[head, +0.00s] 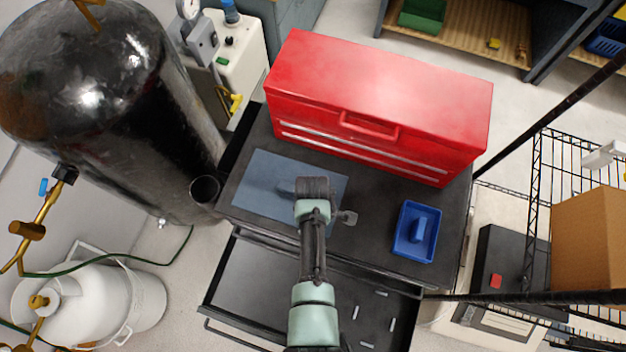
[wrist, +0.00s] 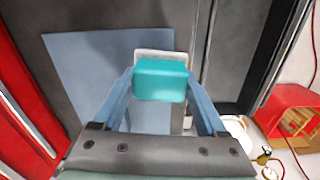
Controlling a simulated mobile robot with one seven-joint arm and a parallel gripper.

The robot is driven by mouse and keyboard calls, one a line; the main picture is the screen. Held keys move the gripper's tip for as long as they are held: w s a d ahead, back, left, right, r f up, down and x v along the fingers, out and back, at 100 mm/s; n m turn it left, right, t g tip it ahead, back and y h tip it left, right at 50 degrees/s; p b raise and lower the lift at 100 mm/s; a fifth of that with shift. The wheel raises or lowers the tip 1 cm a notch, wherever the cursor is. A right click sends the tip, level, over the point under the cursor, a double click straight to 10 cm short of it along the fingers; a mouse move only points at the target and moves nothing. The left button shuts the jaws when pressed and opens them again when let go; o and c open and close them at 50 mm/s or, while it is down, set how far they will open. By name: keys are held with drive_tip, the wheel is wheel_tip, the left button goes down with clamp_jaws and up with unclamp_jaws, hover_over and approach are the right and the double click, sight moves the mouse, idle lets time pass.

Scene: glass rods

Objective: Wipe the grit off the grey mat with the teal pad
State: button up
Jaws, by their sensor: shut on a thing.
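The grey mat (head: 262,178), bluish in tone, lies flat on the dark cart top; it also shows in the wrist view (wrist: 82,60). My gripper (wrist: 160,76) is shut on the teal pad (wrist: 160,84), which sits between its two fingers with a pale part behind it. In the head view, my gripper (head: 292,188) is over the middle of the mat, and my arm hides the pad and part of the mat. I cannot tell whether the pad touches the mat. I can make out no grit on the mat's visible part.
A red toolbox (head: 380,95) stands along the back of the cart top. A blue tray (head: 403,246) with a blue handled item sits at the right. An open drawer (head: 258,285) in front holds several small pale rods. A black tank (head: 110,100) stands at the left.

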drive_tip(key=shift+r, duration=3)
drive_tip(key=shift+r, duration=1.5)
